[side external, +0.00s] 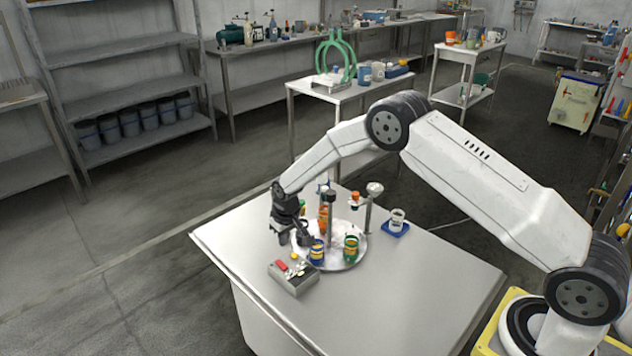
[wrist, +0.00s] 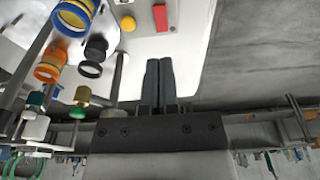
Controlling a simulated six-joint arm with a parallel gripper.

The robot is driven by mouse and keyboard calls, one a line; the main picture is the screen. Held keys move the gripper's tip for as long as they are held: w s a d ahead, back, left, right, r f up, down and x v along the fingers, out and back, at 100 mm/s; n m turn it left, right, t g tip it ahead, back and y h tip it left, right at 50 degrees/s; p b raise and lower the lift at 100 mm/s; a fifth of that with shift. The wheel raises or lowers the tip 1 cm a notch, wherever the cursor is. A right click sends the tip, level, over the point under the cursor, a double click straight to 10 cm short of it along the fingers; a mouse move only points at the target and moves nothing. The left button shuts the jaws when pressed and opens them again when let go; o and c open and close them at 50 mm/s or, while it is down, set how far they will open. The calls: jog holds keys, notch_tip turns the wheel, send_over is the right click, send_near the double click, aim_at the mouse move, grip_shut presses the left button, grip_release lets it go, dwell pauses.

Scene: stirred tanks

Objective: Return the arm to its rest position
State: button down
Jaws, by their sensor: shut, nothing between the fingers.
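My gripper (side external: 296,240) is over the left side of the white worktable (side external: 440,280), beside the round tray. In the wrist view my gripper (wrist: 158,64) has its two dark fingers together, with nothing between them. In the side external view it hangs close to the round tray (side external: 350,262) with its stirring posts and coloured vessels. A blue and yellow vessel (side external: 317,252) stands just right of the fingers, and a green one (side external: 351,247) stands farther right. I cannot tell whether the fingers touch anything.
A grey control box (side external: 293,281) with a red button (side external: 281,265) stands in front of the gripper. An orange vessel (side external: 323,219) is behind the posts. The table's front right is bare.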

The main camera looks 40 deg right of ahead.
jog(key=s+r, duration=0.5)
jog(key=s, duration=0.5)
jog(key=s+d+r, duration=0.1)
jog(key=s+r, duration=0.5)
jog(key=s, duration=0.3)
jog(key=s+r, duration=0.5)
jog(key=s, duration=0.5)
jog(key=shift+s+d+r+t, duration=0.2)
jog(key=shift+s+d+t, duration=0.1)
jog(key=shift+s+t, duration=0.1)
